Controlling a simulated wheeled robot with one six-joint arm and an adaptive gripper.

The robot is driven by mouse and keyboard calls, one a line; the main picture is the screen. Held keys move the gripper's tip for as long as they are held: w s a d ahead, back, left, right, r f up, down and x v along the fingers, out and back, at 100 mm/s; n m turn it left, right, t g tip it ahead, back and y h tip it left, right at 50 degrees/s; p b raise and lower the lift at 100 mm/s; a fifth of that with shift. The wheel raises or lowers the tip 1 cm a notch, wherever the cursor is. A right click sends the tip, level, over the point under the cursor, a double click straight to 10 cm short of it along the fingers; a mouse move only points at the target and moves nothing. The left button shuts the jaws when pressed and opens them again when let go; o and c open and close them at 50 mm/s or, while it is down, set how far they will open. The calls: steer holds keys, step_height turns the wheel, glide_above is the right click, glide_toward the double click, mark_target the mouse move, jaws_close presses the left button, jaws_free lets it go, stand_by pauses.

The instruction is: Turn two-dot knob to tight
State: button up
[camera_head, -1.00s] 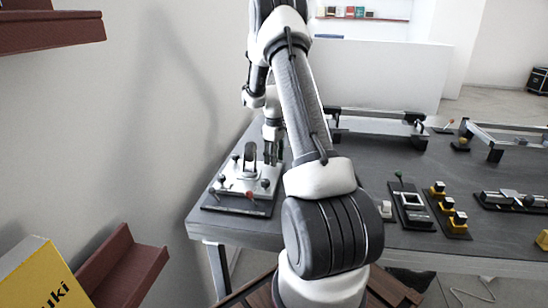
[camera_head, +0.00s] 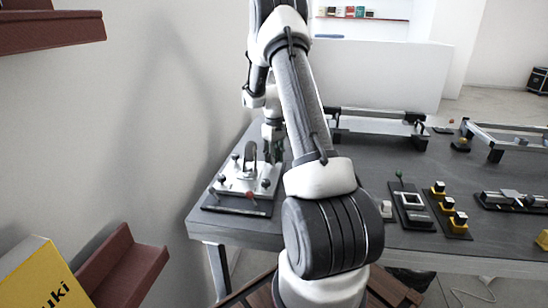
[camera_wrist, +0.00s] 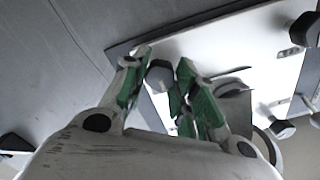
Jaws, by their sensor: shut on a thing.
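A white plate (camera_head: 240,187) on a dark base carries several dark knobs and an upright grey arch (camera_head: 250,158). It stands at the left end of the table. My gripper (camera_head: 273,151) is at the plate's far right side, pointing down. In the wrist view, my gripper (camera_wrist: 160,85) has its green-padded fingers on either side of a dark faceted knob (camera_wrist: 159,75) and is shut on it. Small marks sit beside another knob (camera_wrist: 304,29) at the upper right. Any dots by the held knob are hidden, so I cannot tell its number.
A red ball (camera_head: 250,195) sits at the plate's near edge. The grey arch stands close to my gripper. A black panel with a green-tipped lever (camera_head: 399,174) and yellow blocks (camera_head: 438,188) are to the right on the dark table (camera_head: 375,155). The wall is close on the left.

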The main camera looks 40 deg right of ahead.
steer(key=m, duration=0.6)
steer(key=shift+m, duration=0.3)
steer(key=m, duration=0.5)
steer(key=shift+a+m, duration=0.1)
steer(key=shift+m, duration=0.3)
steer(key=o, duration=1)
step_height(320, 180, up, 12)
